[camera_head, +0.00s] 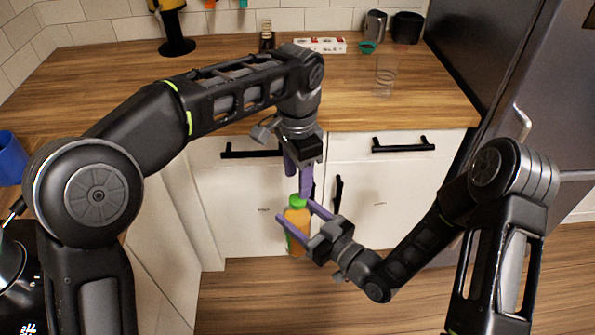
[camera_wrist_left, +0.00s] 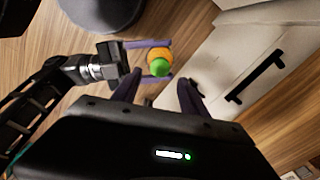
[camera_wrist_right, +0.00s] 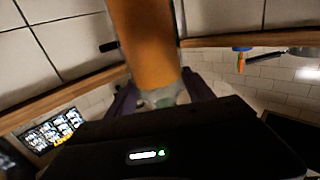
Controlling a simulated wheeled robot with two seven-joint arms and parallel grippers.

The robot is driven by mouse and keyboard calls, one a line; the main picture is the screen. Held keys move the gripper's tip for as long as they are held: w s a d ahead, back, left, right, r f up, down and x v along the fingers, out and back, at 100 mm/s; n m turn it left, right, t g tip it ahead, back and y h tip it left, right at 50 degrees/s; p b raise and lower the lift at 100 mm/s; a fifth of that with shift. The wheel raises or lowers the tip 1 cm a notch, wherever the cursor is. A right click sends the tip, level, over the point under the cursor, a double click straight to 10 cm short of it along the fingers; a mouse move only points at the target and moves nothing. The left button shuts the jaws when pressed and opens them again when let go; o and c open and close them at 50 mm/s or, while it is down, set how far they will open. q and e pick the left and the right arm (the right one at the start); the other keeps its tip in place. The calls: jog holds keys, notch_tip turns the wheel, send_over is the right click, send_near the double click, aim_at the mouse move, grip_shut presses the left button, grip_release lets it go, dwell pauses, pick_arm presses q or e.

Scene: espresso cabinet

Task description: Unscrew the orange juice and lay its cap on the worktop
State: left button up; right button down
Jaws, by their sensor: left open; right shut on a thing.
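The orange juice bottle (camera_head: 298,217) is held upright in front of the white cabinet, off the worktop. My right gripper (camera_head: 294,212) is shut on its body. In the right wrist view the orange bottle (camera_wrist_right: 148,45) fills the space between the fingers. The green cap (camera_head: 297,200) sits on top of the bottle; it also shows in the left wrist view (camera_wrist_left: 159,67). My left gripper (camera_head: 297,180) points down just above the cap, open and empty. In the left wrist view the cap appears between and beyond its fingers, seemingly apart from them. The wooden worktop (camera_head: 100,85) is behind.
Drawer handles (camera_head: 403,145) jut out near my arms. A fridge (camera_head: 535,90) stands at right.

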aim_at(297, 198)
pick_arm(q)
notch_tip(297, 198, down, 7)
jog(key=shift+r, duration=0.1)
dwell(0.4)
grip_shut()
dwell(0.4)
jog(key=n, duration=0.2)
jog(key=shift+n, duration=0.3)
jog(key=shift+o, duration=0.6)
grip_release()
